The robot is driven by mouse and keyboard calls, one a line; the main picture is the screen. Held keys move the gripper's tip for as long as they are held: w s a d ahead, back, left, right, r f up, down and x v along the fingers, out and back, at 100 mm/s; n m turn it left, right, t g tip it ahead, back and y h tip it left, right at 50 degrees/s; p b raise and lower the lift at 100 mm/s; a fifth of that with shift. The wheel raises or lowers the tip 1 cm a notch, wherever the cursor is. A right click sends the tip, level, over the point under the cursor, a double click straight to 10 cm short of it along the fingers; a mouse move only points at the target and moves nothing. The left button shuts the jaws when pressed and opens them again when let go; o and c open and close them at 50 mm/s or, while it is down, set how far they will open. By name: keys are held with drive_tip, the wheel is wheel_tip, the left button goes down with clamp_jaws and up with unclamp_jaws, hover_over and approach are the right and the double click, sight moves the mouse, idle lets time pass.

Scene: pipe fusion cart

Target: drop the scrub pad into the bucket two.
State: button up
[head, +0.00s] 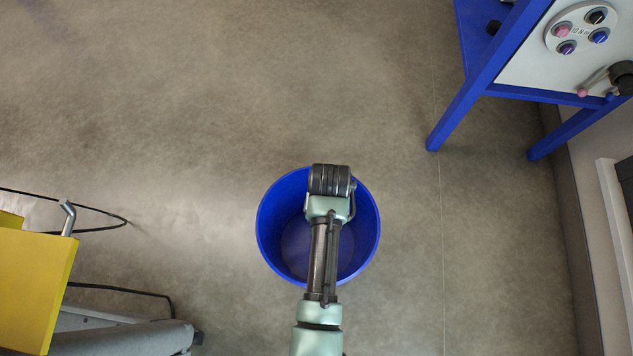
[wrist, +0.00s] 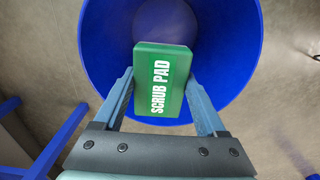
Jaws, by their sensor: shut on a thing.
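The scrub pad (wrist: 161,80) is a green block with white "SCRUB PAD" lettering, seen in the wrist view. My gripper (wrist: 163,92) is shut on it, with one finger on each side. The blue bucket (wrist: 108,50) is round and lies beyond the pad, with its open mouth facing me. In the head view, the bucket (head: 268,228) stands on the floor, and my arm's end is over its mouth. The fingers and the pad are hidden under my arm there. I see no label on the bucket.
A blue-framed stand (head: 468,105) with a white control panel is at the upper right. A yellow box (head: 35,290) and a grey cylinder (head: 125,338) are at the lower left, with black cables (head: 125,288) on the floor. The floor around the bucket is clear.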

drive_tip(key=o, duration=1.6)
wheel_tip(320, 180, up, 13)
drive_tip(key=p, duration=0.6)
